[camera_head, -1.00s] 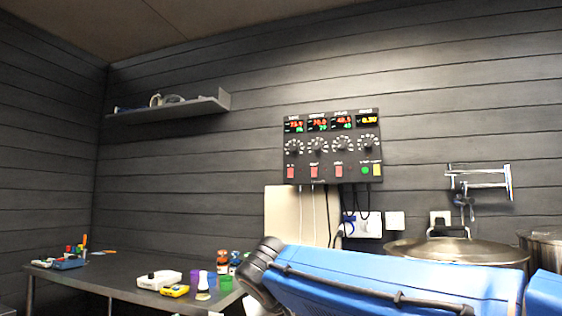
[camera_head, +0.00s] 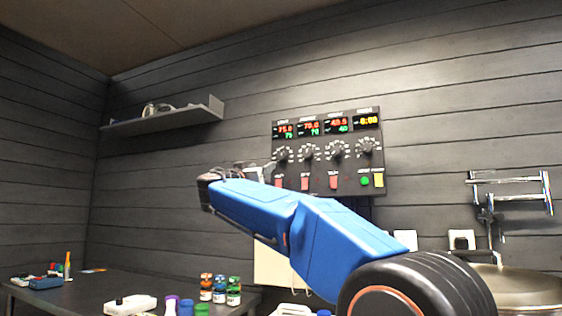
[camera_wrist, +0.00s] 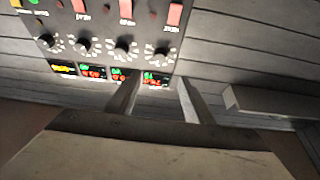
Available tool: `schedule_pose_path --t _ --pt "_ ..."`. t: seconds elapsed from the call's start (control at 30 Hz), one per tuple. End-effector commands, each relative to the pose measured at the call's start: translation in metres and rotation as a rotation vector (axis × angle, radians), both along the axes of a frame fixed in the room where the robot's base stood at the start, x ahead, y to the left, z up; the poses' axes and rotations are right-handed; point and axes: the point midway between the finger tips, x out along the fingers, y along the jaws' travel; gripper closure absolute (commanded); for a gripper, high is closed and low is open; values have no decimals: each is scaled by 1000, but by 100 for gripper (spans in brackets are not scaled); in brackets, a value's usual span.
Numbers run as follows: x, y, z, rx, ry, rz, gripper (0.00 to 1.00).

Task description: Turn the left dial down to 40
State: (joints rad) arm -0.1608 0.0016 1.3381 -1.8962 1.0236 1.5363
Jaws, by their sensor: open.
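The left dial (camera_head: 283,153) is a dark knob with a pale scale on the black control panel (camera_head: 353,185). Its display (camera_head: 286,130) above shows red digits that look like 75.0 and small green digits that look like 75. In the wrist view the panel is upside down, so the left dial (camera_wrist: 161,52) is the rightmost one. My gripper (camera_wrist: 158,82) is open, its two fingers apart and empty, with the left dial beyond the gap between them. In the head view my gripper (camera_head: 254,173) is small and near the panel's lower left. Contact is not seen.
Several similar dials (camera_head: 337,149) sit to the right, with red switches (camera_head: 333,181), a green button (camera_head: 365,181) and a yellow one below. A wall shelf (camera_head: 168,117) is at left. A table (camera_head: 90,290) with bottles and tubs stands below.

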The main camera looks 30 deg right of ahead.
Motion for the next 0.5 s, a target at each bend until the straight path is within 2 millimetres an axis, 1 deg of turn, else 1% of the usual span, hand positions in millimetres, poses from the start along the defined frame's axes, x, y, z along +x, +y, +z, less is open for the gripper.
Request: schedule_pose_path --t 0.17,0.5 --pt "13 -20 9 0 0 -4 53" --pt "48 -64 31 1 2 -4 53"
